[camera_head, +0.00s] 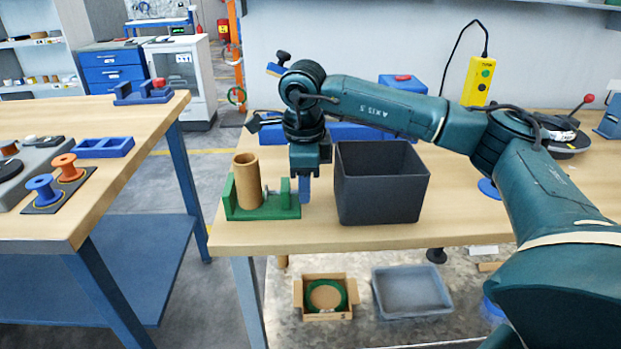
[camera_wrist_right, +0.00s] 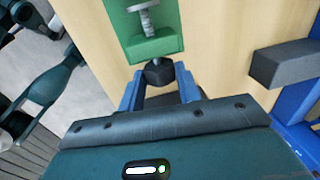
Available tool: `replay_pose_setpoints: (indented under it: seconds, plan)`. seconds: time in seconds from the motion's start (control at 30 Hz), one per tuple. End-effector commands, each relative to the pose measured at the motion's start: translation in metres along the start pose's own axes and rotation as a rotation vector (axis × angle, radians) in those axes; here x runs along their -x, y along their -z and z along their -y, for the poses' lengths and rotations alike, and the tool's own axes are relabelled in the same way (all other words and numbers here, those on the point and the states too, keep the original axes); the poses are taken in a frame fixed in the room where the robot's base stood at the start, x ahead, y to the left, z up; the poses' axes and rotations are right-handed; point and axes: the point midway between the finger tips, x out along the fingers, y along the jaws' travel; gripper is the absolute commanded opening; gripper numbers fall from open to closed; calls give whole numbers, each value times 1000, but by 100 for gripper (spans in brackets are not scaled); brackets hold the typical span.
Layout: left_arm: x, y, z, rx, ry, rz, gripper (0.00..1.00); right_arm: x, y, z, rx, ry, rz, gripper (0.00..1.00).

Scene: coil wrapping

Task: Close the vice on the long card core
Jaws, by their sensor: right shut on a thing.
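The long card core (camera_head: 247,182) is a tan tube standing upright in the green vice (camera_head: 270,212) at the bench's left end. It stands beside the vice's left plate; I cannot tell whether it is gripped. A silver screw lies right of the core; it also shows in the right wrist view, on the green vice body (camera_wrist_right: 155,47). My right gripper (camera_head: 306,188) points down at the vice's right end. In the wrist view its blue fingers (camera_wrist_right: 158,76) are shut on the dark screw knob (camera_wrist_right: 158,68). My left gripper is not in view.
A dark grey bin (camera_head: 380,190) stands close to the right of my right gripper. Blue items lie behind on the bench. A cardboard box (camera_head: 326,314) and a grey tray (camera_head: 411,291) sit below. A second table (camera_head: 110,190) with spools is at left, across a gap.

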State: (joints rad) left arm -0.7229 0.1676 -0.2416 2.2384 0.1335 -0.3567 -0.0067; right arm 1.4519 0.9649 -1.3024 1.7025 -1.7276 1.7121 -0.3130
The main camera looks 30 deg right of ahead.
Motion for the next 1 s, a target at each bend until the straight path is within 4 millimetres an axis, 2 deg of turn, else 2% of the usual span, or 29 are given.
replay_pose_setpoints:
  seconds: [0.03,0.1,0.47,0.63,0.77,1.0]
  plan:
    - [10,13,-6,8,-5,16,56,8,1,2,-3,-54,-6,19]
    - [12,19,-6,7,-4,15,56,6,1,3,-2,-107,-6,19]
    - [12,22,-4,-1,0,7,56,0,1,3,1,-150,-4,19]
    - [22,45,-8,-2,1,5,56,5,1,7,-4,-259,-7,19]
    - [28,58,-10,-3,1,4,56,2,1,10,-5,-381,-7,19]
    - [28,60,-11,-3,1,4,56,-3,1,11,-1,-470,-5,19]
